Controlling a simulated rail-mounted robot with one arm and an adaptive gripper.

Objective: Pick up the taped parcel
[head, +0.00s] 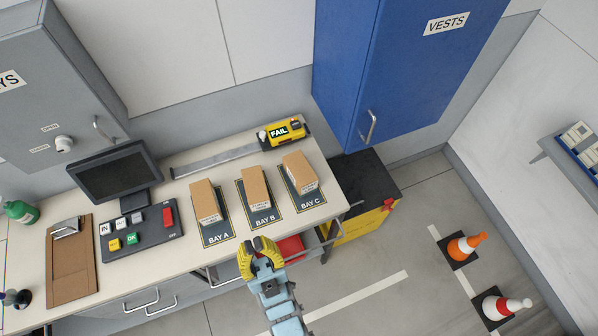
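Three brown cardboard parcels stand on dark marked mats on the counter: one in Bay A (206,200), one in Bay B (255,188) and one in Bay C (299,172). Each has a pale label on its front. At this size I cannot tell which one is the taped parcel. My gripper (257,245) has yellow fingers with a gap between them; it looks open and empty. It is just in front of the counter edge in the picture, below the Bay B mat, apart from the parcels.
A monitor (115,175) and a button panel (140,232) are left of the parcels. A yellow device reading FAIL (279,132) is behind them. The blue vests cabinet (390,70) overhangs the back right. A red object (291,247) is below the counter edge.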

